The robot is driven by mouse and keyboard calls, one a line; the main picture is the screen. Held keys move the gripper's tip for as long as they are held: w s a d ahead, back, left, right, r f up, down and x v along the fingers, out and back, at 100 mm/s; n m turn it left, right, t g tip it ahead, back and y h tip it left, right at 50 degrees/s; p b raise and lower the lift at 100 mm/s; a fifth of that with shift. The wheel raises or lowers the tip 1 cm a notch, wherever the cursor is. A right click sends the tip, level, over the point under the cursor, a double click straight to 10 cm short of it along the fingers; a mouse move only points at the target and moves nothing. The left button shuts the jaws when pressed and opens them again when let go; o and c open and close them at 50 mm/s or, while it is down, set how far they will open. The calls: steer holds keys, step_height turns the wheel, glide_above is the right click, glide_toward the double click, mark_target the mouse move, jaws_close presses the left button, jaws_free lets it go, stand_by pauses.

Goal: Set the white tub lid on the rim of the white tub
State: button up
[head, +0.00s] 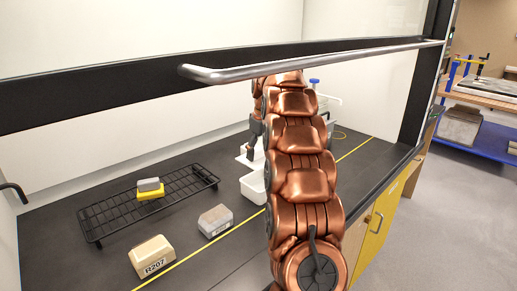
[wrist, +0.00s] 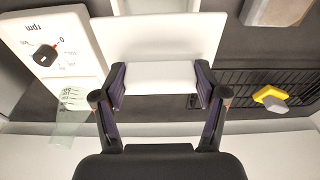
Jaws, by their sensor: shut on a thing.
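The white tub lid (wrist: 160,35) is a flat white plate with a raised white block (wrist: 160,77) in its middle. My gripper (wrist: 160,85) is shut on that block, with one finger at each end. In the head view my gripper (head: 256,133) reaches down at the back of the dark bench, and the lid (head: 245,161) shows under it. The white tub (head: 252,188) stands on the bench nearer the robot than the lid, partly hidden by my arm. In the wrist view only a strip of the tub (wrist: 155,6) shows past the lid's edge.
A black wire rack (head: 95,221) holds a yellow and grey block (head: 150,189). A grey block (head: 215,220) and a beige block marked R207 (head: 152,257) lie in front. A white device marked rpm (wrist: 50,45) and a clear beaker (wrist: 70,115) are beside the lid. A metal bar (head: 310,60) crosses above.

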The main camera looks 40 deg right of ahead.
mark_target(263, 160)
steer(key=shift+s+d, duration=0.25)
steer(key=shift+f+b, duration=1.5)
steer(key=shift+f, duration=1.4)
steer(key=shift+f, duration=0.15)
steer(key=shift+f, duration=0.5)
steer(key=o, duration=1.7)
steer(key=shift+o, duration=0.2)
steer(key=shift+r, duration=0.1)
steer(key=shift+r+p, duration=1.8)
steer(key=shift+r, duration=1.7)
